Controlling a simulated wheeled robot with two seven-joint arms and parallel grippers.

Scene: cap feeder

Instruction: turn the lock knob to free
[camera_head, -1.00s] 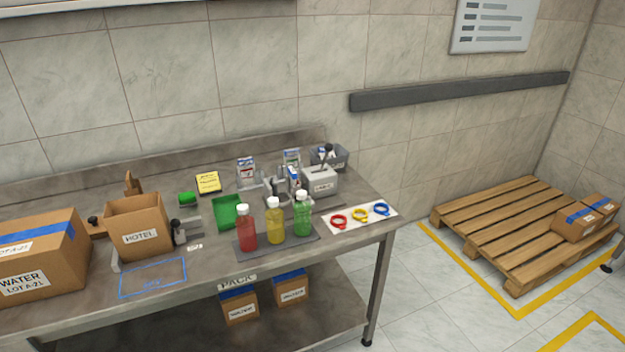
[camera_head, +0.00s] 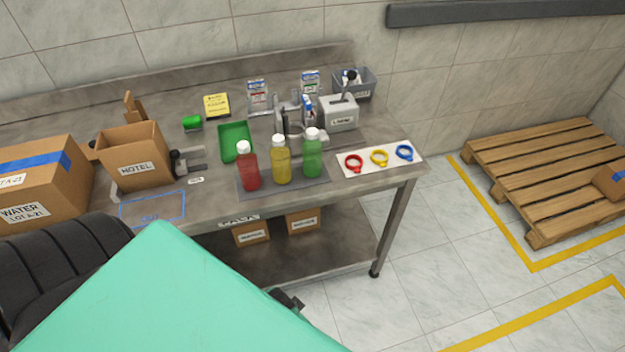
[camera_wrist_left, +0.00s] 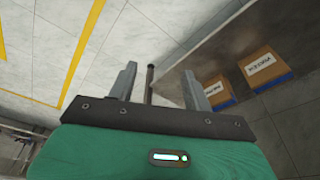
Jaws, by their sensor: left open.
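A black knob (camera_head: 174,156) sits on a grey metal fitting (camera_head: 192,160) beside the HOTEL box on the table. I cannot tell for sure that it is the lock knob, nor which way it is turned. My left arm, teal, fills the lower left of the head view; a dark part at its end (camera_head: 290,301) shows below the table front, the fingers hidden. In the left wrist view my left gripper (camera_wrist_left: 159,88) is open and empty, apart from the table. My right gripper is not in view.
The HOTEL box (camera_head: 137,168) and WATER box (camera_head: 38,182) stand at the left of the steel table (camera_head: 345,210). Red (camera_head: 248,168), yellow (camera_head: 281,162) and green (camera_head: 312,156) bottles stand near the front edge. Boxes (camera_wrist_left: 262,66) sit on the lower shelf. A pallet (camera_head: 540,165) is at right.

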